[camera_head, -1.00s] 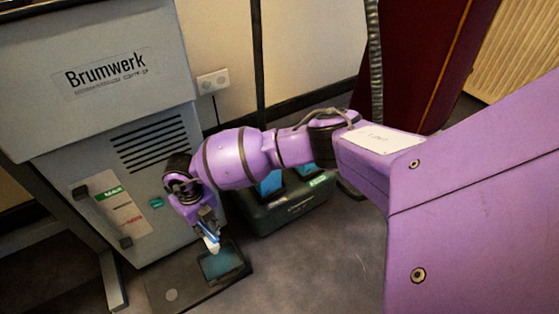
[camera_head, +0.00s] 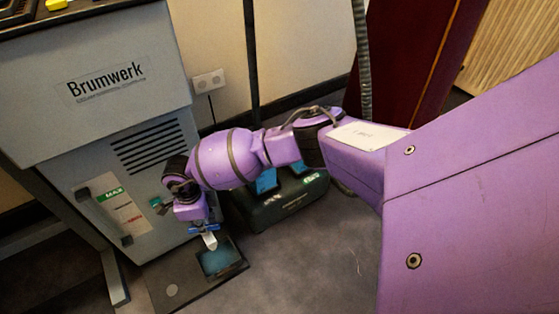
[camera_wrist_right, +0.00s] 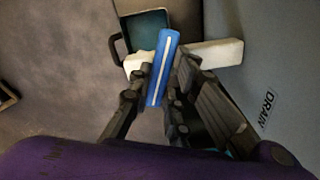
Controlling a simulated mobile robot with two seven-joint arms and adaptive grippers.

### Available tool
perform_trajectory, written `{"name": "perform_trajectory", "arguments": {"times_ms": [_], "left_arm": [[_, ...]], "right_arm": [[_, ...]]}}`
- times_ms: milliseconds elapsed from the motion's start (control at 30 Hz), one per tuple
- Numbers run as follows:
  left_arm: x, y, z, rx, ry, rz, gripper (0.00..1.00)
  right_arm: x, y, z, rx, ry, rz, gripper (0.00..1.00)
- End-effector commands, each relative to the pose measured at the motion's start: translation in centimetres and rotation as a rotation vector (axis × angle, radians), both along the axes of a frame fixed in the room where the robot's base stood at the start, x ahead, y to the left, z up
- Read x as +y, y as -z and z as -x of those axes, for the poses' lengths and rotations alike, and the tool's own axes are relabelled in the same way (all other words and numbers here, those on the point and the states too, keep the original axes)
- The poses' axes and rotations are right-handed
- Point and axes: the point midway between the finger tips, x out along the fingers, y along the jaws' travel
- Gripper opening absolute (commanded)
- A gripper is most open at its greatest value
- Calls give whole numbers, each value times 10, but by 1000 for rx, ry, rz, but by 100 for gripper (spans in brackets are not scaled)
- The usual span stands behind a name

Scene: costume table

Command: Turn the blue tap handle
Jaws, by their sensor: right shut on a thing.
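The blue tap handle (camera_wrist_right: 162,68), a flat bar with a pale stripe, sits crosswise over the white tap body (camera_wrist_right: 215,53) in the right wrist view. My right gripper (camera_wrist_right: 164,78) is shut on the handle, one finger on each side. In the head view the handle (camera_head: 204,229) shows as a small blue bar below my right gripper (camera_head: 199,222), above the white spout (camera_head: 210,241). The gripper hides part of the tap. My left gripper is not in view.
The tap is low on the grey Brumwerk machine (camera_head: 80,103). A dark tray (camera_head: 190,287) with a teal basin (camera_head: 217,259) lies below the spout. A dark green box (camera_head: 287,200) stands behind my right arm. Grey floor on the right is open.

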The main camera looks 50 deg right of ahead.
Motion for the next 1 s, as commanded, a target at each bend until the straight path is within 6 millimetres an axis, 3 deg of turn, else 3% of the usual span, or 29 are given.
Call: {"name": "perform_trajectory", "arguments": {"times_ms": [500, 1000], "left_arm": [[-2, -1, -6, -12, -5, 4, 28], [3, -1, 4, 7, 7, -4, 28]], "right_arm": [[2, -4, -5, -10, -346, -4, 0], [3, -4, -5, -10, -415, -5, 0]]}}
